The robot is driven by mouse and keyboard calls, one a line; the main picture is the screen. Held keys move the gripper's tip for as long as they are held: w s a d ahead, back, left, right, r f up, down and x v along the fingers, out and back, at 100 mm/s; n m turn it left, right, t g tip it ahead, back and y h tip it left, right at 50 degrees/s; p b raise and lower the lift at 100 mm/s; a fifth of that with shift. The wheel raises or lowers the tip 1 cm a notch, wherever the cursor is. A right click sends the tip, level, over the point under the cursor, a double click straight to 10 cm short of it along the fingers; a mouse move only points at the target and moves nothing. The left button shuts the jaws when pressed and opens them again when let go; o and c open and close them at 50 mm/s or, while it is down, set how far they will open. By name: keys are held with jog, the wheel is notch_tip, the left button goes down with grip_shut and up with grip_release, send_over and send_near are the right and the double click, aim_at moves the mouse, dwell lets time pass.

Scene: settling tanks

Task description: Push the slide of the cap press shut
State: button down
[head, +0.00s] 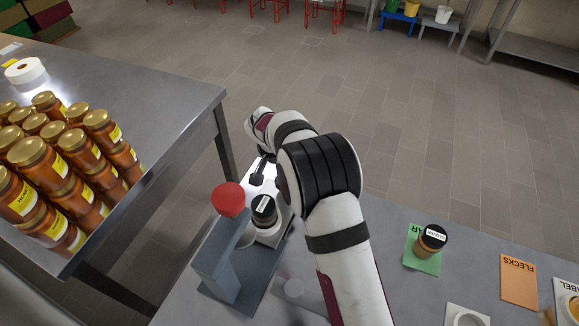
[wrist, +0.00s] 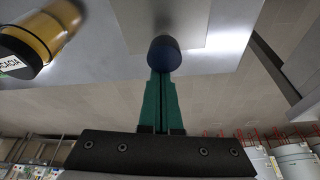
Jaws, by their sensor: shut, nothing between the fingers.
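The cap press (head: 222,255) stands on the near table, a blue-grey frame with a red knob (head: 230,198) on top. A jar with a black lid (head: 264,208) stands on its pale slide (head: 271,238), beside the frame rather than under the red knob. A dark handle knob (head: 257,180) is at the slide's far end; it also shows in the wrist view (wrist: 164,53). My gripper (wrist: 161,76) has its green fingers shut and empty, tips at the knob; whether they touch is unclear. The amber jar (wrist: 52,32) is at upper left there.
A table at left carries many gold-lidded honey jars (head: 60,150) and a white roll (head: 25,71). Right of my arm are a black-lidded jar (head: 432,238) on a green card (head: 421,262) and an orange card (head: 519,281). Floor lies beyond the table edge.

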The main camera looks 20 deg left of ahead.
aim_at(278, 198)
jog(key=s, duration=0.2)
jog(key=shift+s, duration=0.4)
jog(key=w, duration=0.2)
jog(key=w+d, duration=0.1)
jog(key=w, duration=0.1)
jog(key=shift+w+f, duration=0.2)
jog(key=v, duration=0.9)
jog(key=shift+s+a, duration=0.1)
jog(key=shift+s, duration=0.05)
jog(key=c, duration=0.5)
grip_release()
jog(key=s+r+n+g, duration=0.1)
jog(key=r, duration=0.1)
jog(key=s+r+g, duration=0.1)
jog(key=r, duration=0.1)
jog(key=s+a+r+n+g, duration=0.1)
jog(key=r, duration=0.2)
jog(key=shift+s+r+n+g+y, duration=0.1)
jog(key=shift+s+n+g+y, duration=0.05)
jog(key=shift+n+g+y, duration=0.2)
jog(key=shift+o, duration=0.5)
notch_tip(278, 198, down, 14)
jog(key=shift+d+f, duration=0.1)
jog(key=shift+f, duration=0.55)
